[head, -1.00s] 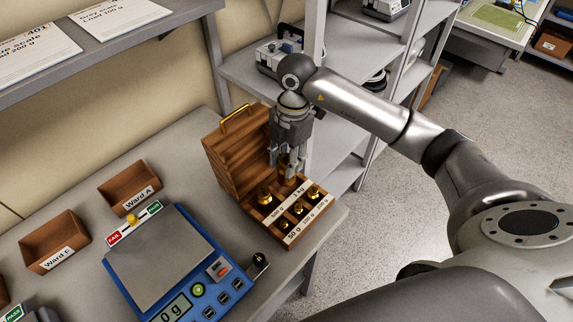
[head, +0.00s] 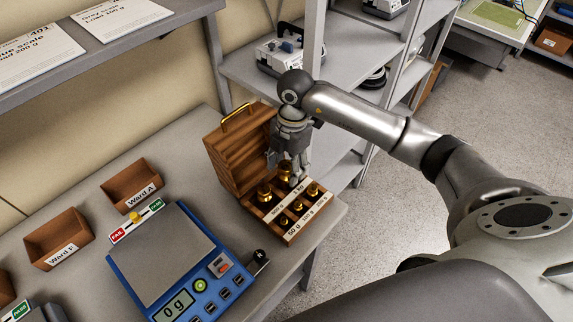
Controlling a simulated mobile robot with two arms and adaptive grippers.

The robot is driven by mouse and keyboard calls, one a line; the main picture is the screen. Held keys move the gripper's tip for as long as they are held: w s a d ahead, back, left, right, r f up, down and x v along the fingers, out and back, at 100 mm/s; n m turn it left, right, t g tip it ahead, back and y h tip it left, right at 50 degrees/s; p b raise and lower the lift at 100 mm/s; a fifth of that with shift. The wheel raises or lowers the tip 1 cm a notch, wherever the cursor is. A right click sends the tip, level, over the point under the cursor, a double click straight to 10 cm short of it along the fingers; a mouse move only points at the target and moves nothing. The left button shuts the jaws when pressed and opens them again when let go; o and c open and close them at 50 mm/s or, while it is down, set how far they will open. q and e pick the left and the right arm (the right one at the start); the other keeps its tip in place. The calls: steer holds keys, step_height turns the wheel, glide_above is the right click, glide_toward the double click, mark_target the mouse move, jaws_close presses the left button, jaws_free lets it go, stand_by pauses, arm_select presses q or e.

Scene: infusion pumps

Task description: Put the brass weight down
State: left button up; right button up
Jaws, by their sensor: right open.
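A wooden weight box (head: 292,228) with its lid up stands at the right end of the table. Several brass weights sit in its slots. A larger brass weight (head: 284,170) sits in the back row, partly hidden by my right gripper, and another brass weight (head: 265,195) is to its left. My right gripper (head: 298,178) points down just above the back row, beside the larger weight. It is open and holds nothing that I can see. My left gripper is not in view.
A blue scale (head: 180,265) reading 0 g stands left of the box. Two wooden trays, Ward A (head: 130,188) and Ward E (head: 58,238), lie further left. A grey shelf unit (head: 270,70) stands close behind the box.

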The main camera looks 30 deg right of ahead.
steer(key=shift+r, duration=0.15)
steer(key=shift+w+r, duration=0.1)
steer(key=shift+r, duration=0.2)
step_height(320, 180, up, 11)
steer(key=d+b, duration=0.1)
steer(key=b, duration=0.1)
steer(key=shift+w+d+r+b, duration=0.15)
steer(key=shift+d+b, duration=0.05)
steer(key=shift+b, duration=0.1)
